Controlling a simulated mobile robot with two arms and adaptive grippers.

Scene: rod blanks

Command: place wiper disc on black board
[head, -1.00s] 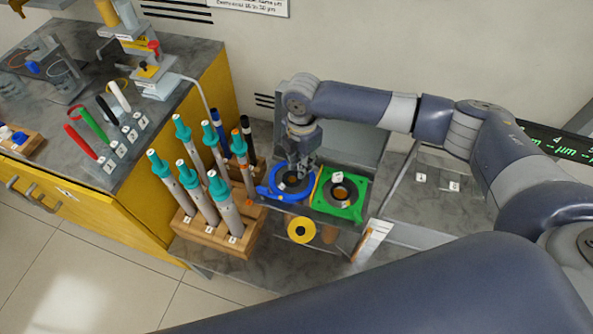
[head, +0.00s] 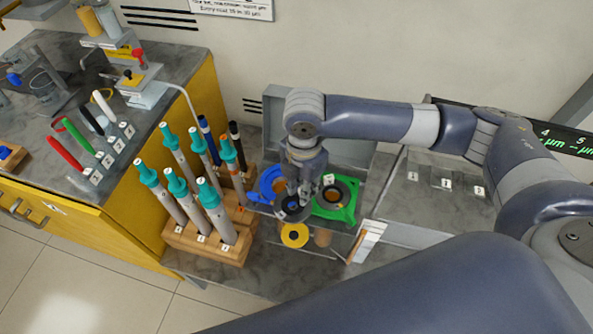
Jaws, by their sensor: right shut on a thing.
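My right gripper (head: 303,192) points down in front of the blue holder and the green holder, shut on a dark round disc (head: 292,210), which appears to be the wiper disc. The disc is partly hidden by the fingers, and its height above the bench is hard to judge. The blue holder (head: 265,184) shows a brown centre. The green holder (head: 349,213) has a dark ring (head: 348,186) with a brown centre in it. I cannot tell for sure which surface is the black board. My left gripper is not in view.
A yellow disc (head: 294,236) stands just in front of the held disc. A wooden rack (head: 207,243) of teal-capped rods stands close on the left. A white-edged upright piece (head: 366,241) is at the right.

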